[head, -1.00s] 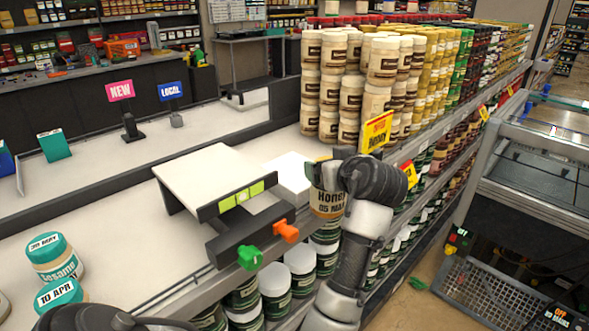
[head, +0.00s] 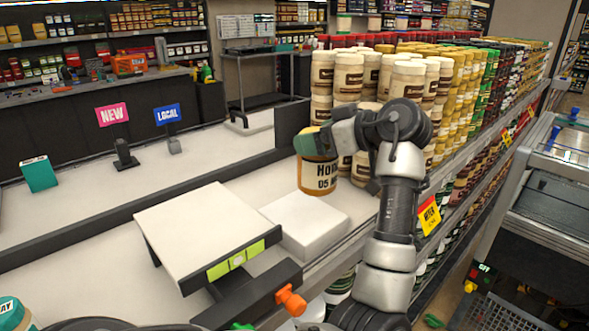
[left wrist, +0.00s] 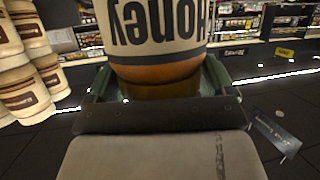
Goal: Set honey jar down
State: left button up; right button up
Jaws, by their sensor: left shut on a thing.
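My right gripper is not in view.
A white box (head: 305,222) and a white raised stand (head: 195,228) with green tags are in front. Tall stacks of cream jars (head: 345,75) stand close behind and right of the honey jar. Bare white surface lies left of it (head: 250,180).

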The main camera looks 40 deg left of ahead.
aim_at(321, 162)
pick_arm(q)
jog(key=a+f+p, duration=0.1)
jog(key=a+f, duration=0.6)
jog(key=f, duration=0.1)
jog(key=shift+p, duration=0.35)
jog(key=o, duration=1.1)
jog(key=shift+f, duration=0.2)
jog(key=shift+o, duration=0.2)
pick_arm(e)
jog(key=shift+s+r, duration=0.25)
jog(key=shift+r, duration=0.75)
pick_arm(q)
jog(key=shift+r, duration=0.1)
jog(key=b+v, duration=0.1)
jog(key=v, duration=0.6)
jog(key=shift+d+b, duration=0.25)
jog(key=shift+b, duration=0.1)
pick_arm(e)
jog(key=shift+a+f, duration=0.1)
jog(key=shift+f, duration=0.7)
